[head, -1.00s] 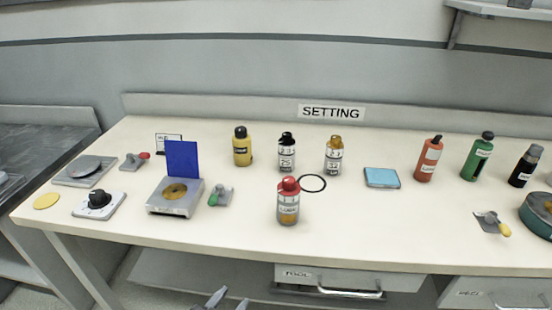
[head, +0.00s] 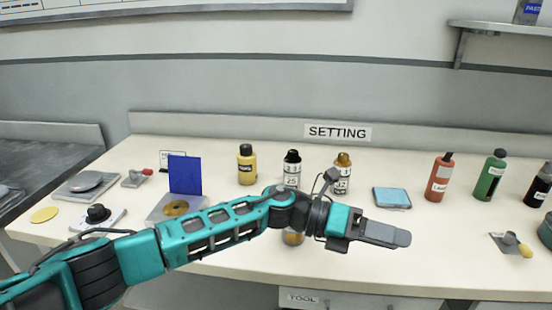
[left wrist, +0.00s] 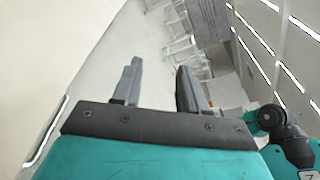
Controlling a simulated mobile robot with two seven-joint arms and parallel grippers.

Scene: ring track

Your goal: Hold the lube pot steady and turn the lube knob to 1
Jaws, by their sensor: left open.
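The pot that showed a red knob top a moment ago, apparently the lube pot (head: 293,238), stands on the bench near its front. In the head view my left forearm crosses in front of it; only its amber lower part shows below the arm. Its knob and label are hidden, so the setting cannot be read. My left gripper (head: 400,237) is to the right of the pot, above the bench front, pointing right. In the left wrist view the left gripper (left wrist: 158,85) is open with nothing between its fingers. My right gripper is not in view.
Behind the arm stand a yellow bottle (head: 246,165), a black-capped pot (head: 292,170) and a gold-capped pot (head: 343,175). A blue pad (head: 391,198) lies right of them. Red (head: 440,178) and green (head: 490,176) bottles stand further right. Drawers are below the bench front.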

